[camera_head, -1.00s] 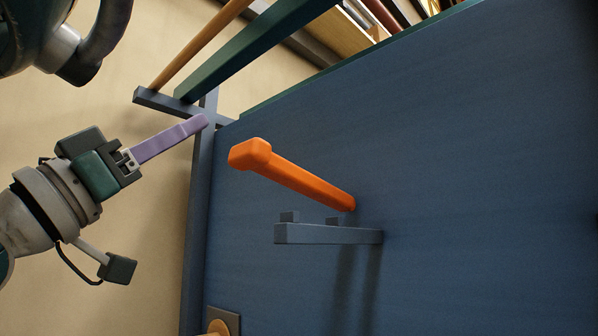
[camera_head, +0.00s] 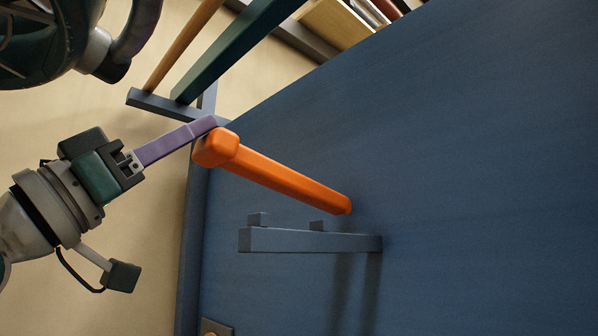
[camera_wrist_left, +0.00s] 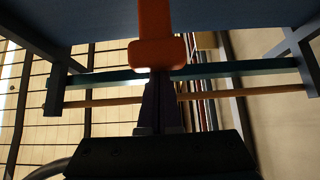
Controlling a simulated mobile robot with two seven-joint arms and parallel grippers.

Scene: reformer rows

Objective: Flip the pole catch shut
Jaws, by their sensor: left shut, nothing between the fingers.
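The orange catch (camera_head: 280,183) is a long bar with a blocky head, standing out from a blue panel (camera_head: 470,150). Its head points toward my left gripper (camera_head: 212,123). My left gripper has purple fingers, shut with nothing between them. The fingertips are right beside the upper edge of the catch's head; I cannot tell whether they touch. In the left wrist view the catch (camera_wrist_left: 155,52) lies just beyond the fingertips (camera_wrist_left: 160,78). My right gripper is not in view.
A blue-grey bracket (camera_head: 310,240) with two small blocks juts from the panel below the catch. A wooden pole (camera_head: 185,45) and a dark green bar (camera_head: 235,48) cross above, near a blue-grey crosspiece (camera_head: 155,102). The pale floor (camera_head: 150,215) is clear at left.

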